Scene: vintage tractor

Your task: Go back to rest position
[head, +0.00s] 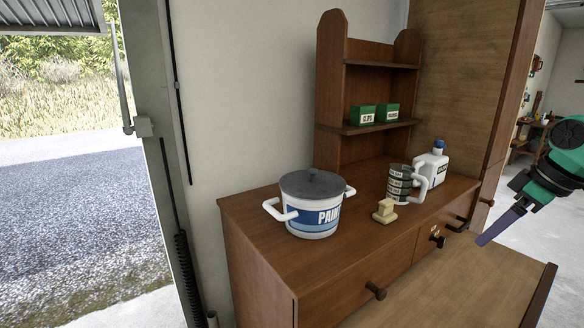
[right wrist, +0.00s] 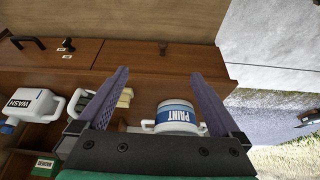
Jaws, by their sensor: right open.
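My right gripper (head: 484,240) hangs at the right of the head view, in front of the wooden cabinet and apart from everything on it. In the right wrist view its two purple fingers (right wrist: 160,76) are spread wide, with nothing held between them. The white-and-blue paint pot (head: 314,205) with a grey lid stands upright on the cabinet top; it also shows beyond the fingers in the right wrist view (right wrist: 176,118). My left gripper is in neither view.
Green boxes (head: 362,116) sit on the shelf unit. A wooden surface (head: 450,290) extends in front. Open floor lies at right.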

